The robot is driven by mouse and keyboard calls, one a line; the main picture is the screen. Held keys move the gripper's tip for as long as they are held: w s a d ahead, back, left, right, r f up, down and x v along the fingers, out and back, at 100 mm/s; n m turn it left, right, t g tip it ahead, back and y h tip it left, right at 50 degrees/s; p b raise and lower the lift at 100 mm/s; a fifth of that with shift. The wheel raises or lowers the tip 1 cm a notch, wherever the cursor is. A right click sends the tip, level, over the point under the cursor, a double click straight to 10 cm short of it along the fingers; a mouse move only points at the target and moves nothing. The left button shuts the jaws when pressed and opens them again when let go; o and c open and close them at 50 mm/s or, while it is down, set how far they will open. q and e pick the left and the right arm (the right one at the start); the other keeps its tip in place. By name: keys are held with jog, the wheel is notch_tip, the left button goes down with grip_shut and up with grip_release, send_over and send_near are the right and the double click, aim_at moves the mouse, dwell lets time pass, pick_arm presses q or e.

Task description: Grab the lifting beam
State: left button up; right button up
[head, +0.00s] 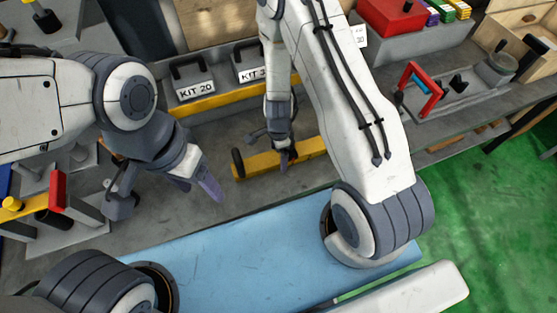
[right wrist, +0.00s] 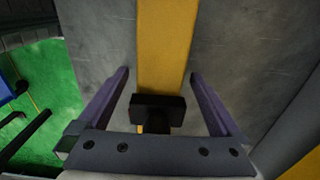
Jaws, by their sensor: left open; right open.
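The lifting beam (head: 258,164) is a yellow bar lying on the grey table, with a black upright grip (head: 238,162) at its left end. My right gripper (head: 285,153) is over the beam's right part and hides some of it. In the right wrist view the yellow beam (right wrist: 163,45) runs between the open, purple-sided fingers (right wrist: 160,75), with a black grip (right wrist: 158,107) close to the palm. I cannot tell whether either finger touches it. My left gripper (head: 165,195) is open and empty, left of the beam.
Two grey boxes labelled KIT 20 (head: 190,82) and KIT 3-something (head: 250,65) stand behind a yellow strip. A red-handled fixture (head: 420,88) is at right. A red-handled part (head: 57,190) stands at left. Bare table lies between the left gripper and the beam.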

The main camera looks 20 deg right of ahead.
grip_shut()
jog(key=shift+r, duration=0.1)
jog(key=shift+r, duration=0.1)
